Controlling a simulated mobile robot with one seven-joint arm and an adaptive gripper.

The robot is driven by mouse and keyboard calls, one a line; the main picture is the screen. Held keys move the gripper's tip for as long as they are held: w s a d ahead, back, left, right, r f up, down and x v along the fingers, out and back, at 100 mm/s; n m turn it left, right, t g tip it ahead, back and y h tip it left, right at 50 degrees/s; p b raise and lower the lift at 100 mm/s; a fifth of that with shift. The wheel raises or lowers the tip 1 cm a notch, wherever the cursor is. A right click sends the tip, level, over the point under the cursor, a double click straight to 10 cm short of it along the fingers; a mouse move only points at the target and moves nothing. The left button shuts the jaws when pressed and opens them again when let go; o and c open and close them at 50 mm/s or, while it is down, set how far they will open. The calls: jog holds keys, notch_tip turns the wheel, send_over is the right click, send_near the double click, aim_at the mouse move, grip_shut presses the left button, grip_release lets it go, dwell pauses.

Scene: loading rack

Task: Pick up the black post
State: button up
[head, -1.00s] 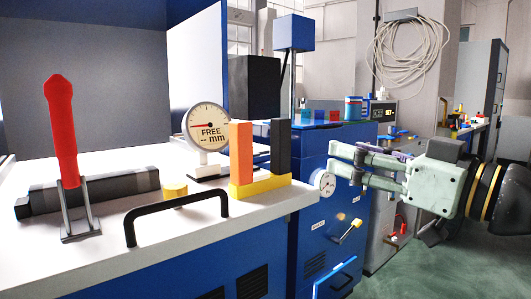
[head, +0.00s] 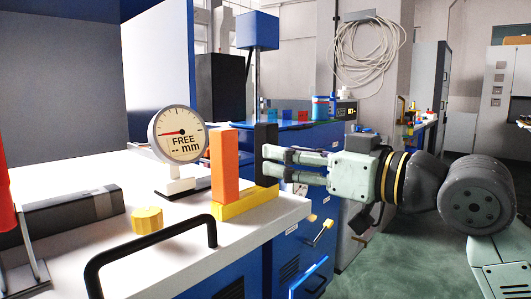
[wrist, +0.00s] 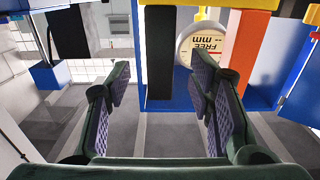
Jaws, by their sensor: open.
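The black post (head: 265,140) stands upright on the right part of a yellow base (head: 245,204), to the right of an orange post (head: 226,166). My gripper (head: 270,161) is open and comes in from the right, its fingertips at the post's right edge in the head view. In the wrist view the black post (wrist: 160,58) appears between the two spread fingers of my gripper (wrist: 162,72). The orange post (wrist: 250,50) shows outside the right finger there. I cannot tell whether a finger touches the post.
A dial gauge (head: 177,137) reading FREE stands behind the orange post on the white worktop (head: 120,185). A red lever (head: 6,200) is at the far left. A blue cabinet (head: 320,200) stands beyond the worktop.

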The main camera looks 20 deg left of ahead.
aim_at(266, 159)
jog(key=p+x, duration=0.1)
jog(key=x, duration=0.4)
jog(key=shift+w+a, duration=0.1)
jog(key=shift+a, duration=0.1)
grip_shut()
dwell(0.4)
